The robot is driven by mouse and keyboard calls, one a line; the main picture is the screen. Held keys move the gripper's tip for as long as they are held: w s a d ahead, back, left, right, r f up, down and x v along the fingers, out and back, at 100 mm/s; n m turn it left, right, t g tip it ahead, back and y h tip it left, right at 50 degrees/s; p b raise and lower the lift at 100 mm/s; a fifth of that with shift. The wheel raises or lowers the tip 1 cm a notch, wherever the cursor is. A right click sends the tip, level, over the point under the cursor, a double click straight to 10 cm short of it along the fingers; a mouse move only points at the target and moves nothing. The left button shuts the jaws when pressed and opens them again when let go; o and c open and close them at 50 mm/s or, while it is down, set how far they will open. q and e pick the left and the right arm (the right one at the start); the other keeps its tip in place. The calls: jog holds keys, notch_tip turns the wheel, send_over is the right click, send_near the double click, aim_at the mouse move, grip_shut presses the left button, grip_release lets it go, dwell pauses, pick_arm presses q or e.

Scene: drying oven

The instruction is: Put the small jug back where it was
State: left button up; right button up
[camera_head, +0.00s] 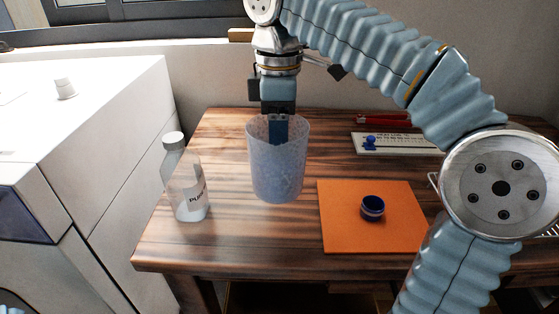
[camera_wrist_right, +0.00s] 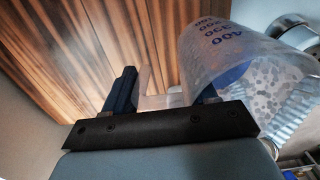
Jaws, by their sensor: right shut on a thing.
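The small jug (camera_head: 277,170) is a translucent, bluish, cup-like vessel. My left gripper is not in view.
A labelled clear bottle (camera_head: 186,185) with a white cap stands left of the jug. A white oven-like cabinet (camera_head: 90,130) borders the table on the left.

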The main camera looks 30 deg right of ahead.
jog(key=w+d+f, duration=0.1)
jog(key=w+f, duration=0.1)
jog(key=f, duration=0.1)
jog(key=w+d+f, duration=0.2)
jog(key=f, duration=0.1)
jog(key=w+d+f, duration=0.1)
jog(key=w+f, duration=0.2)
jog(key=shift+d+f+b, duration=0.25)
jog(key=shift+f+b, duration=0.1)
jog(key=shift+b, duration=0.05)
jog(key=shift+f, duration=0.4)
jog(key=shift+f, duration=0.2)
jog(key=o, duration=1.5)
jog(key=shift+c, duration=0.2)
